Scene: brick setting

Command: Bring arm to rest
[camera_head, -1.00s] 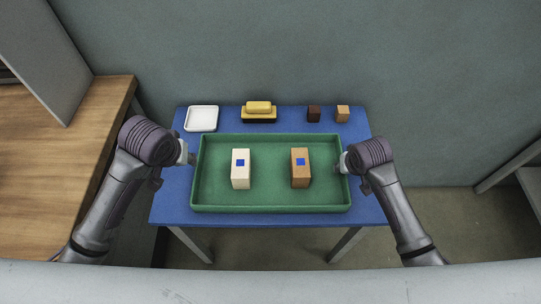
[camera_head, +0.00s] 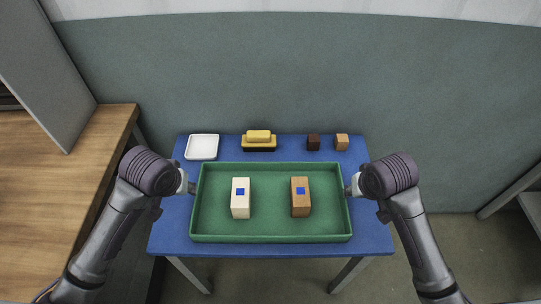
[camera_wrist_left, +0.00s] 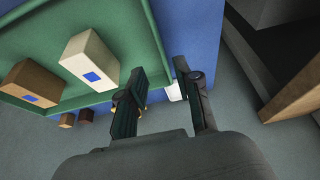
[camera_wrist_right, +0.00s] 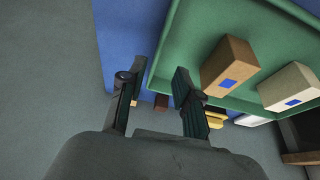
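A green tray (camera_head: 271,238) lies on the blue table (camera_head: 170,228). A white block (camera_head: 240,208) and a brown block (camera_head: 300,208), each with a blue square, stand apart inside it. My left gripper (camera_head: 192,188) is at the tray's left wall; in the left wrist view its fingers (camera_wrist_left: 160,75) are apart, with nothing held between them. My right gripper (camera_head: 348,190) is at the tray's right wall; in the right wrist view its fingers (camera_wrist_right: 160,80) are also apart and empty. I cannot tell whether the fingers touch the walls.
Along the table's back are a white dish (camera_head: 202,147), a yellow and black item (camera_head: 258,142), a dark brown cube (camera_head: 313,142) and a light brown cube (camera_head: 341,142). A wooden counter (camera_head: 50,180) stands left. A grey-green wall (camera_head: 300,75) is behind.

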